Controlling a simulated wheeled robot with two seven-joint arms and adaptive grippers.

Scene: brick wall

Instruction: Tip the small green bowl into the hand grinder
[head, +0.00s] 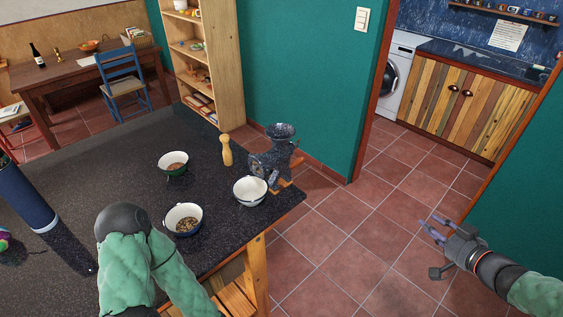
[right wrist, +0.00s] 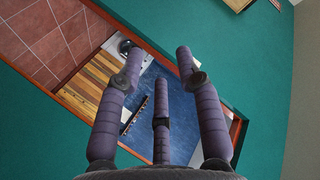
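The small green bowl (head: 173,170), white inside with brown contents, stands upright on the dark table. The hand grinder (head: 277,150), dark and speckled with an open hopper on top, stands near the table's right end. My right gripper (head: 432,229) is open and empty, out over the tiled floor right of the table and well away from the bowl. Its spread fingers (right wrist: 160,92) show in the right wrist view with nothing between them. My left arm bends in the foreground over the table, but its gripper is out of view.
A wooden pepper mill (head: 227,150) stands between the green bowl and grinder. A tall blue cylinder (head: 24,196) stands at left. A green wall (head: 530,190) rises beyond my right gripper.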

